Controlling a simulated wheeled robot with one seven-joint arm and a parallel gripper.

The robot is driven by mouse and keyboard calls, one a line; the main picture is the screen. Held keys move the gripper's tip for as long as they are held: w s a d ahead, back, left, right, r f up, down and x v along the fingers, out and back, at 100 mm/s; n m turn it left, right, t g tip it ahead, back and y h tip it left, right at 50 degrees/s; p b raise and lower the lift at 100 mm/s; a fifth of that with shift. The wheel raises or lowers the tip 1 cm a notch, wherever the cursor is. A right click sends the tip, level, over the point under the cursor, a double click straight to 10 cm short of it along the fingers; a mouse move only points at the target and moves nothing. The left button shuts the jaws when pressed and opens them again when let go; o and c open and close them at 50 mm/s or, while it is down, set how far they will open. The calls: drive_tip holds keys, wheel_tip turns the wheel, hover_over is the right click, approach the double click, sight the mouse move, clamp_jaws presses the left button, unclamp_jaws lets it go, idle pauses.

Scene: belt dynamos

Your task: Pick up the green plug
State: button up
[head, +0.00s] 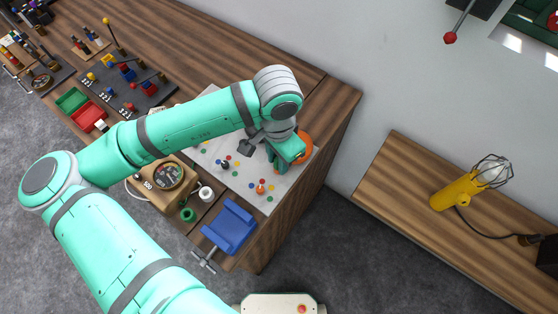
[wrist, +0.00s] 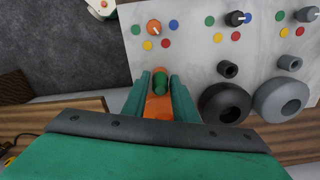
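The green plug (wrist: 160,82) shows in the wrist view as a small upright-looking cylinder at an orange piece (wrist: 158,108), part of which lies behind my fingers. My gripper (wrist: 160,76) has one finger on each side of the plug, with a visible gap to it. The fingers look open; I cannot tell how deep the plug sits between them. In the head view my gripper (head: 286,160) is over the right end of the pale board (head: 225,165), beside a round orange part (head: 304,148). The plug is hidden there.
The board carries knobs with coloured dots, including an orange knob (wrist: 154,27) and a black knob (wrist: 235,18). Dark round sockets (wrist: 225,103) stand right of my fingers. A blue vise (head: 230,227) and a gauge box (head: 167,178) are near the front edge.

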clamp_jaws()
